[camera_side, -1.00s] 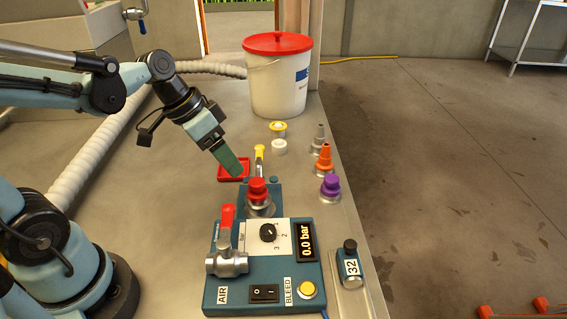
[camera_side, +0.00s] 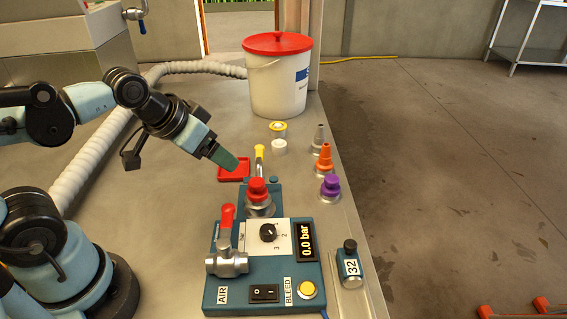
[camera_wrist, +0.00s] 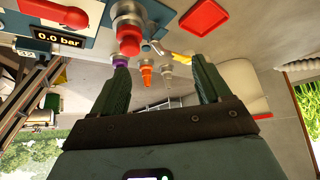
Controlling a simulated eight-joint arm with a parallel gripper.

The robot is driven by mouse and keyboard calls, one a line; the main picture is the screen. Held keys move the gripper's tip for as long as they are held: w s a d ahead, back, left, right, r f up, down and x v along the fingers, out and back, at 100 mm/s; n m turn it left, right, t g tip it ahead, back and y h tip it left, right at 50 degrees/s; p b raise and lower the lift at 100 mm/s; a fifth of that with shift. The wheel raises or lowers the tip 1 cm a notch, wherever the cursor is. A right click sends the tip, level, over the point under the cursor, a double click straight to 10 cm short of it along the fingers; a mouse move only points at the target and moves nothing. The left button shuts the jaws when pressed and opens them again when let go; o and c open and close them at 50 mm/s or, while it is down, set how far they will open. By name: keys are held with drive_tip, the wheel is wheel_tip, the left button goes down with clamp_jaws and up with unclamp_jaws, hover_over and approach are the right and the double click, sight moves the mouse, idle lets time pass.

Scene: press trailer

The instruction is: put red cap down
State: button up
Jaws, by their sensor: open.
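The red cap (camera_side: 257,187) sits upright on a metal fitting behind the blue control box. It also shows near the top of the wrist view (camera_wrist: 129,42). My gripper (camera_side: 236,162) is up and to the left of the cap in the side view, apart from it. In the wrist view its two green fingers (camera_wrist: 160,82) are spread apart with nothing between them. An empty red tray (camera_side: 233,176) lies on the table below the gripper, and it shows at the top of the wrist view (camera_wrist: 203,20).
The control box (camera_side: 222,297) has a red-handled valve (camera_side: 227,240) and a display reading 0.0 bar (camera_side: 306,240). Purple (camera_side: 330,184), orange (camera_side: 324,157) and grey (camera_side: 319,135) caps stand to the right. A yellow-handled tool (camera_side: 259,158) is beside the tray. A white bucket (camera_side: 278,85) stands behind.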

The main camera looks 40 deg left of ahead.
sight(256, 181)
drive_tip(key=w+d+r+m+g+h, duration=0.1)
drive_tip(key=w+d+r+m+g, duration=0.1)
drive_tip(key=d+r+m+g, duration=0.15)
drive_tip(key=shift+m, duration=0.25)
drive_tip(key=shift+x, duration=6.45)
drive_tip(key=shift+s+d, duration=0.1)
drive_tip(key=shift+d, duration=0.05)
drive_tip(key=c, duration=1.3)
